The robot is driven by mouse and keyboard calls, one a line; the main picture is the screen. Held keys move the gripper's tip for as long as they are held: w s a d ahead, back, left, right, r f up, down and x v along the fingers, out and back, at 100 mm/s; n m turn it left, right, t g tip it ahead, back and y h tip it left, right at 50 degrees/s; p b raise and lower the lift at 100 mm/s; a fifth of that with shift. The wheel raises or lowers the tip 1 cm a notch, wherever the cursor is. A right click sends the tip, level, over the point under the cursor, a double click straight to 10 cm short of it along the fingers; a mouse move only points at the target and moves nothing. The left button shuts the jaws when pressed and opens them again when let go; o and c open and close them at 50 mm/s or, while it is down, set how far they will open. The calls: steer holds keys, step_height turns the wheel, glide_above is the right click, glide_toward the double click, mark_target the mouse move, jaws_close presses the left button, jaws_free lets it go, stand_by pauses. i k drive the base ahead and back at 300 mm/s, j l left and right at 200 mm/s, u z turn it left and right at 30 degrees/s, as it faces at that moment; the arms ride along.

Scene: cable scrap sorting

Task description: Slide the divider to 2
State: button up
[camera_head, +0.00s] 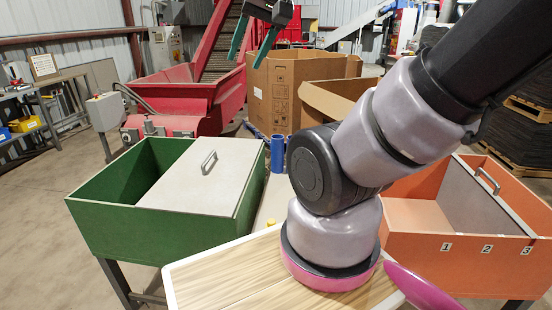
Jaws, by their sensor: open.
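The orange bin (415,240) stands at the right, with labels 1, 2 and 3 along its front wall. The grey divider (470,205) stands upright inside it, with a metal handle (487,180) on its top edge. The divider's near end is by label 3 (526,250), right of label 2 (487,249). My gripper (253,42) is high at the top, its two teal fingers apart with nothing between them, far up and left of the divider. My arm hides the bin's left part.
A green bin (110,228) with a grey handled lid (190,180) over its right part stands at left. Blue cylinders (278,153) stand between the bins, behind the wooden tabletop (225,280). Cardboard boxes (285,85) and a red hopper (180,95) stand behind.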

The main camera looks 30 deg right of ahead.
mark_target(469, 205)
steer(key=z, duration=2.5)
steer(key=i+l, duration=0.3)
steer(key=i+l+u, duration=0.1)
steer(key=i+l, duration=0.2)
steer(key=l, duration=0.2)
steer(key=i+l, duration=0.25)
steer(key=l, duration=0.15)
steer(key=u, duration=0.05)
